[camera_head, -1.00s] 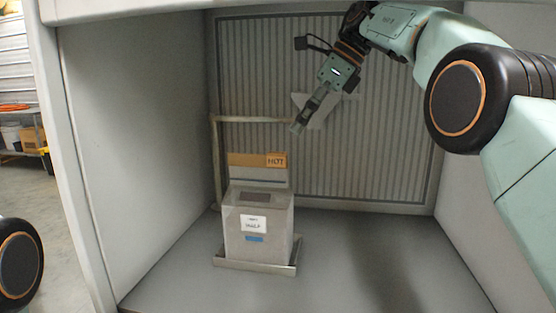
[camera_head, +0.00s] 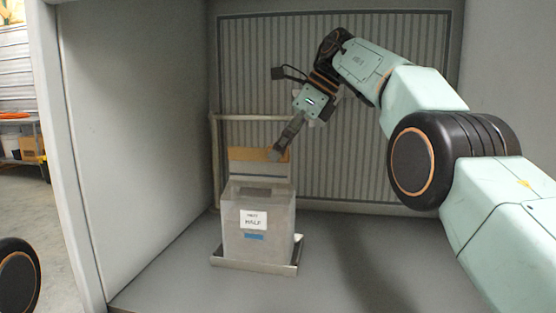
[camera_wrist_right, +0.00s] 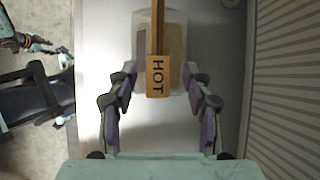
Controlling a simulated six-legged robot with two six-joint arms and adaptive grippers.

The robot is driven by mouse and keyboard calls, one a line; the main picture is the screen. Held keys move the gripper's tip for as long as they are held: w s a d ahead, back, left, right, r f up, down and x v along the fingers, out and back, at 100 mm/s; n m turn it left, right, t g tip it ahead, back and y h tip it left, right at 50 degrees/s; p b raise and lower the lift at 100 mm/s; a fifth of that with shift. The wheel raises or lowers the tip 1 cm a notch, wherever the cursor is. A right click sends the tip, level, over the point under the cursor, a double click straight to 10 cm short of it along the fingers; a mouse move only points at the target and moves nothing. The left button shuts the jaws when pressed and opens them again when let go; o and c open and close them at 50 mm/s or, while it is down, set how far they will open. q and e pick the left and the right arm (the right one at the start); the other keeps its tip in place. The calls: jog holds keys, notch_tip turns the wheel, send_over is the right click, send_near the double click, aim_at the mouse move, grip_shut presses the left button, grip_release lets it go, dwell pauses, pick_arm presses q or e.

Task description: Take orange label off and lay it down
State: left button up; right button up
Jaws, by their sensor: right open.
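The orange label (camera_head: 250,154) is a flat strip standing upright above the back of a clear hopper box (camera_head: 232,215). In the right wrist view, the label (camera_wrist_right: 158,75) reads "HOT" and lies between the two fingers, seen from its end. My right gripper (camera_head: 275,153) is at the label's right end in the head view and hides its lettering there. In the right wrist view, the right gripper (camera_wrist_right: 160,98) is open, with one finger on each side of the label and a gap on both sides. My left gripper is out of view.
The box bears a white "HALF" label (camera_head: 253,220) and a blue strip (camera_head: 254,236). It stands in a shallow metal tray (camera_head: 255,265). A metal frame (camera_head: 214,160) rises behind it, before a ribbed back panel (camera_head: 375,120). Floor to the right is clear.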

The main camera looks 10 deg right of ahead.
jog(key=shift+s+d+r, duration=0.1)
jog(key=shift+s+r, duration=0.25)
jog(key=shift+r, duration=0.05)
jog(key=shift+c, duration=1.2)
jog(key=shift+w+f, duration=0.2)
jog(key=shift+w, duration=0.1)
jog(key=c, duration=0.4)
jog(key=shift+c, duration=0.9)
jog(key=shift+s+r, duration=0.2)
jog(key=shift+s, duration=0.05)
jog(key=shift+c, duration=0.2)
jog(key=shift+w, duration=0.2)
